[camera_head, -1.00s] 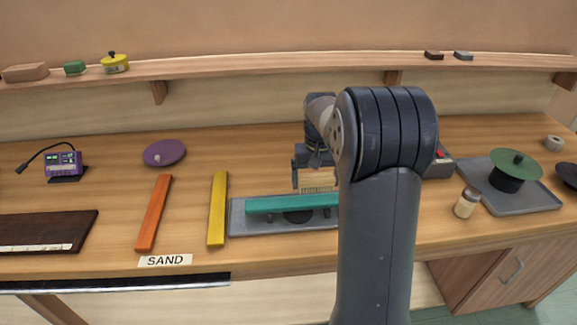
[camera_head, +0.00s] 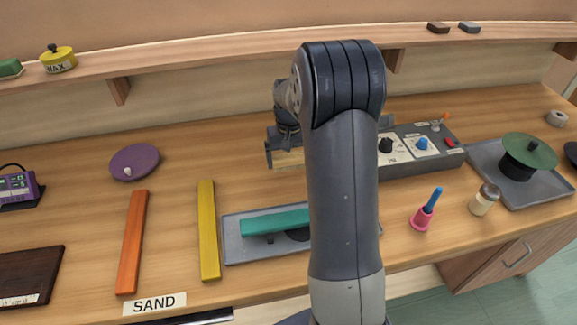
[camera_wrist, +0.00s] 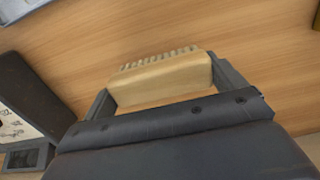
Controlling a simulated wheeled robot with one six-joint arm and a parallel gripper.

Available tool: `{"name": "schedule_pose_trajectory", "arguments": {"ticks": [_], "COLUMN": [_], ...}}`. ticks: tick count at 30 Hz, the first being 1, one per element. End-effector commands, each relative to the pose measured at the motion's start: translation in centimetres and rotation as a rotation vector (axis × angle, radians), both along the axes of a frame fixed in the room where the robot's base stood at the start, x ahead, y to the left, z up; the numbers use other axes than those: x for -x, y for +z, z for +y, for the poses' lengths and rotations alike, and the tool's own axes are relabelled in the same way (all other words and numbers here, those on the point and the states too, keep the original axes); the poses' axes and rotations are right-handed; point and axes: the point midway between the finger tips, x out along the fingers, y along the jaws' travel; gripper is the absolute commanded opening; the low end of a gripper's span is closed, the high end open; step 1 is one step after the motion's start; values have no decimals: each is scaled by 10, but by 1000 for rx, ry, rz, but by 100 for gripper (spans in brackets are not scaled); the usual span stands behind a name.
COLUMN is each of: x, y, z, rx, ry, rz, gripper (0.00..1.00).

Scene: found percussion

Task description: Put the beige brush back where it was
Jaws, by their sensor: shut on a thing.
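My gripper (camera_head: 287,160) is shut on the beige brush (camera_wrist: 161,79). In the wrist view the brush lies across between both fingers, with its pale bristles along the far edge and bare wood bench beyond it. In the head view the brush (camera_head: 289,158) shows as a small pale block under my gripper, above the bench behind the grey tray (camera_head: 232,254). My arm hides part of the area to its right. The gap between the brush and the bench is hard to judge.
The tray holds a teal bar (camera_head: 275,222). Yellow (camera_head: 208,230) and orange (camera_head: 132,242) bars lie left of it. A control box (camera_head: 420,151), pink holder (camera_head: 421,219) and jar (camera_head: 484,200) stand right. A shelf (camera_head: 200,59) runs along the back wall.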

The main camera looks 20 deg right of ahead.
Motion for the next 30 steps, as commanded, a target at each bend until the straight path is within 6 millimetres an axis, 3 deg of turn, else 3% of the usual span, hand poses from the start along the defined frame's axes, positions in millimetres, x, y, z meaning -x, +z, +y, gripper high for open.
{"name": "schedule_pose_trajectory", "arguments": {"ticks": [9, 21, 22, 25, 30], "x": [0, 0, 0, 0, 0], "y": [-37, -45, -45, -44, -44], "z": [0, 0, 0, 0, 0], "rx": [0, 0, 0, 0, 0], "ry": [0, 0, 0, 0, 0], "rz": [2, -1, -1, -1, -1], "gripper": [67, 67, 91, 99, 100]}}
